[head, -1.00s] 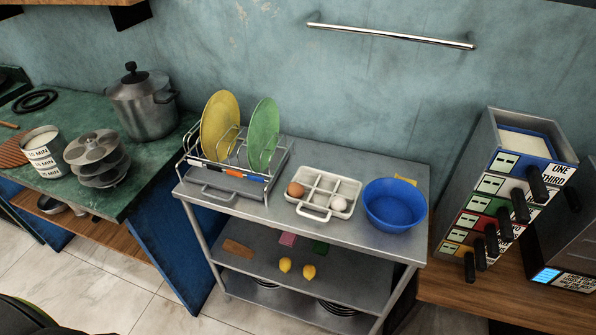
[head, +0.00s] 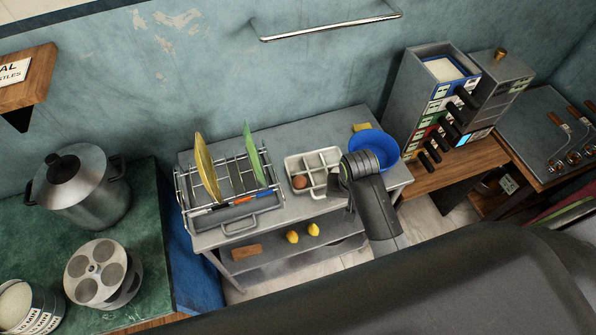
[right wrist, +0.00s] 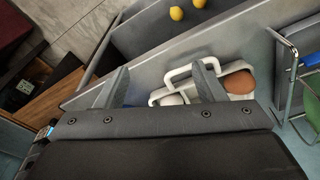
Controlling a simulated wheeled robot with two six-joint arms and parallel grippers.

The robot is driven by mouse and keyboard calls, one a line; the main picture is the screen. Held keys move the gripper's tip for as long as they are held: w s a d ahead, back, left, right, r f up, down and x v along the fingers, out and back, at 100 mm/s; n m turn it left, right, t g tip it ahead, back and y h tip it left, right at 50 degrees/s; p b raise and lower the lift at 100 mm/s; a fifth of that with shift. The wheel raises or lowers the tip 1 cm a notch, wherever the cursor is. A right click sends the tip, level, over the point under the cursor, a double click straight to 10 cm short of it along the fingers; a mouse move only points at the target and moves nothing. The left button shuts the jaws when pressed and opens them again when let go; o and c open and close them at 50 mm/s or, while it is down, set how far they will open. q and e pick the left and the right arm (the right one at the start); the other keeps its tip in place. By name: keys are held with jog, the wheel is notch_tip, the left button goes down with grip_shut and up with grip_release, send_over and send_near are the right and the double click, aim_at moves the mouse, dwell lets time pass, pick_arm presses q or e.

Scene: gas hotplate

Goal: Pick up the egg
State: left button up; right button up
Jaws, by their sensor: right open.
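The white egg tray (head: 315,153) stands on the metal trolley's top. A brown egg (head: 300,182) sits in its front left compartment. A white egg (right wrist: 172,100) shows partly in the right wrist view, beyond my gripper body; my right arm hides it in the head view. The brown egg also shows in the right wrist view (right wrist: 239,82). My right gripper (head: 347,186) is over the tray's right side. In the right wrist view my right gripper (right wrist: 162,84) has its two fingers wide apart with nothing held between them. My left gripper is not in view.
A blue bowl (head: 376,143) stands close to the right of the tray and my arm. A dish rack (head: 232,212) with yellow and green plates stands to the left. Two lemons (head: 292,237) lie on the lower shelf. Drawers stand farther right.

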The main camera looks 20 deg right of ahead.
jog(key=w+a+r+m+g+p, duration=0.1)
jog(key=w+a+r, duration=0.3)
jog(key=w+r, duration=0.25)
jog(key=w+a+r+m+g, duration=0.1)
jog(key=w+a+r+m, duration=0.1)
jog(key=w+a+r, duration=0.4)
jog(key=b, duration=0.5)
send_near(300, 178)
jog(key=f, duration=0.2)
jog(key=f+p, duration=0.1)
jog(key=f, duration=0.1)
jog(key=shift+s+d+p, duration=0.2)
jog(key=shift+p, duration=0.1)
jog(key=shift+a+f+p, duration=0.1)
jog(key=shift+f+p, duration=0.5)
jog(key=shift+f, duration=1.4)
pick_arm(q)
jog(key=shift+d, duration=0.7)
pick_arm(e)
jog(key=shift+f, duration=0.7)
jog(key=c, duration=0.7)
